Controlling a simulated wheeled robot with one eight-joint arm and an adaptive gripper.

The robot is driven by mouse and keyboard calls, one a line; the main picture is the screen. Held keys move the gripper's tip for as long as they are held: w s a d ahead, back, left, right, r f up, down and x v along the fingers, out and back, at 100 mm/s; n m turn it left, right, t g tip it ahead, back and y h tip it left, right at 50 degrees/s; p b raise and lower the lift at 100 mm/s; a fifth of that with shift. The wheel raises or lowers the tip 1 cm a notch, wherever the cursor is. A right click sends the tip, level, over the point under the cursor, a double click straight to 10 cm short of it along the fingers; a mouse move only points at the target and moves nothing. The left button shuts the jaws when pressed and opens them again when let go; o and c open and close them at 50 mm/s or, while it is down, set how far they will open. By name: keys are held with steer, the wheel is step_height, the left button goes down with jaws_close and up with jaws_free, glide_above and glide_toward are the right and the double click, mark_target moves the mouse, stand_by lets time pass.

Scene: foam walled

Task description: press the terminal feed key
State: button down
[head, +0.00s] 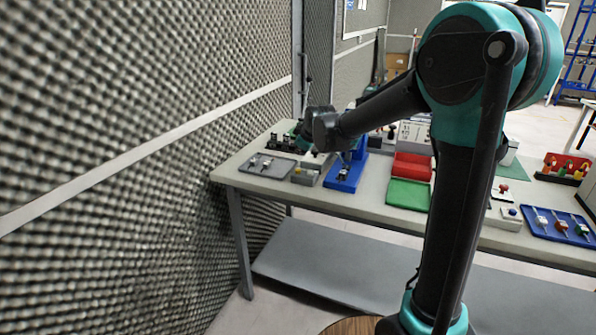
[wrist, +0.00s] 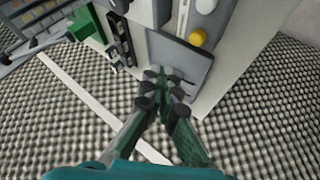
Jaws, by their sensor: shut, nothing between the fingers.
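A small grey box with a yellow button (head: 297,170) stands near the left end of the table. The yellow button (wrist: 197,38) also shows in the wrist view, with a pale round knob near it. No label can be read, so I cannot tell for sure that this is the terminal feed key. My gripper (wrist: 165,80) is shut and empty. In the wrist view its fingertips overlap the near edge of the grey tray, below and left of the yellow button, apart from it. In the head view the fingertips are hard to make out.
Dark terminal blocks (wrist: 121,40) and a green block (wrist: 86,22) stand nearby. A blue tray (head: 342,180), red bin (head: 411,168) and green bin (head: 408,194) lie rightward. A foam wall (head: 130,170) borders the left.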

mark_target(299, 171)
steer(key=shift+f, duration=2.35)
steer(key=shift+f, duration=0.1)
steer(key=shift+f, duration=0.3)
steer(key=shift+f, duration=0.5)
stand_by(0.3)
stand_by(0.4)
steer(key=shift+r, duration=0.9)
steer(key=shift+r, duration=0.1)
steer(key=shift+r, duration=2.4)
